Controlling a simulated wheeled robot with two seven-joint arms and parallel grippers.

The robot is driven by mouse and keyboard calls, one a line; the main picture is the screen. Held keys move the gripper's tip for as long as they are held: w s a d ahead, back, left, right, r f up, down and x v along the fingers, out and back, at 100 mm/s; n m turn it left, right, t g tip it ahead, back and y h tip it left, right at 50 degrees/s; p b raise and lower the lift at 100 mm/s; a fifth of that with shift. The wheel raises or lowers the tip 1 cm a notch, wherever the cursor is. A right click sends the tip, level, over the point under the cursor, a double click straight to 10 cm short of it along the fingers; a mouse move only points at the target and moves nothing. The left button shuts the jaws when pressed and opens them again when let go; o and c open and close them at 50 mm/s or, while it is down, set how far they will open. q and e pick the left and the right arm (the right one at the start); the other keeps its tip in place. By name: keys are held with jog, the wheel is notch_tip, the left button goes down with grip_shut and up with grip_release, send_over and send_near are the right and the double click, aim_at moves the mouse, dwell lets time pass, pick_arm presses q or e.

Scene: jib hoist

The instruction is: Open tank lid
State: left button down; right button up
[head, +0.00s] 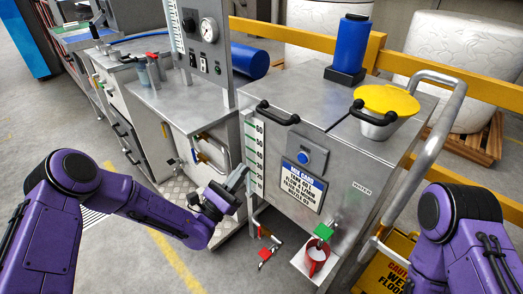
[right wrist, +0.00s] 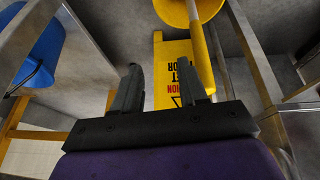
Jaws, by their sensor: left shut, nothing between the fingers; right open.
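The steel tank (head: 345,155) stands right of centre in the head view, with a flat top lid (head: 300,90) that lies closed. A black bar handle (head: 276,113) sits at the lid's front left edge. A seam divides the top, and a second black handle (head: 372,114) is on the right part, beside a yellow-topped metal vessel (head: 388,100). My left gripper (head: 242,181) is shut and empty, near the tank's front left edge by the level scale, below the handle. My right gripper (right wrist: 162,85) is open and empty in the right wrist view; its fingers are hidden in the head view.
A blue cylinder (head: 350,45) stands on the tank top. A curved steel rail (head: 435,125) runs along the tank's right side. A yellow wet-floor sign (head: 398,260) stands below it. A gauge panel (head: 205,40) rises at left.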

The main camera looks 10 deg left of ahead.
pick_arm(q)
jog(key=w+d+r+p, duration=0.4)
jog(key=w+r, duration=0.3)
jog(key=r, duration=0.3)
jog(key=shift+w+d+h, duration=0.25)
jog(key=shift+d+h, duration=0.05)
jog(key=shift+d, duration=0.4)
